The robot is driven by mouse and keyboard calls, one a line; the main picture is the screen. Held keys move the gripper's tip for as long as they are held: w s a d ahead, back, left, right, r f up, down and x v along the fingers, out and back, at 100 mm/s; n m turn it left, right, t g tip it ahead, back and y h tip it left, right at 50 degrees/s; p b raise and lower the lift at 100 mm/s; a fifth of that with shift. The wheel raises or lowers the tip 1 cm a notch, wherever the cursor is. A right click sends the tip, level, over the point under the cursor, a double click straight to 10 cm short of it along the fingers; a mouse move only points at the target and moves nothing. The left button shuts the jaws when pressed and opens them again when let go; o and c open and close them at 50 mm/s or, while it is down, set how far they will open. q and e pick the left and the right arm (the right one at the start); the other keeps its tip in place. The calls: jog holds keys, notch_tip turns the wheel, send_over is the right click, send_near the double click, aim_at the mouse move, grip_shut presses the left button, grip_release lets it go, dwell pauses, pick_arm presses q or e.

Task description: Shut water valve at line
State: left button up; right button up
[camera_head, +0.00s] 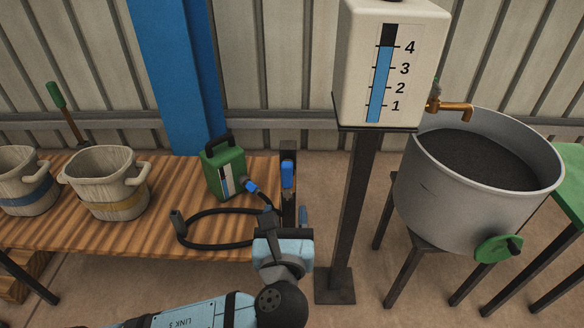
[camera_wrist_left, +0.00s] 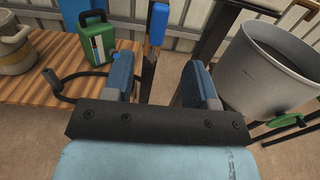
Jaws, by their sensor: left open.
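A blue-gripped lever (camera_head: 288,173) stands upright on a dark post beside the bench; it also shows in the left wrist view (camera_wrist_left: 158,24). I cannot tell for sure that it is the water valve. A white tank (camera_head: 350,70) on a stand has a gauge (camera_head: 380,80) marked 1 to 4; its blue column reaches about the 4 mark. A brass tap (camera_head: 452,107) sticks out from its right side. My left gripper (camera_head: 286,226) is open and empty, its fingers pointing towards the lever; the lever shows between them in the left wrist view (camera_wrist_left: 158,75). My right gripper is out of view.
A grey pot (camera_head: 435,190) with a green handwheel (camera_head: 497,248) stands below the tap. The wooden bench (camera_head: 150,225) holds a green can (camera_head: 228,172), a black hose (camera_head: 205,243) and pale buckets (camera_head: 108,185). The tank's dark stand (camera_head: 352,210) is right of my gripper.

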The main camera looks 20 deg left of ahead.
aim_at(287, 174)
pick_arm(q)
jog(key=x, duration=1.2)
jog(key=shift+w+a+b, duration=0.15)
jog(key=shift+w+b, duration=0.2)
jog(key=shift+b, duration=0.05)
jog(key=shift+c, duration=0.4)
jog(key=shift+f, duration=0.1)
grip_shut()
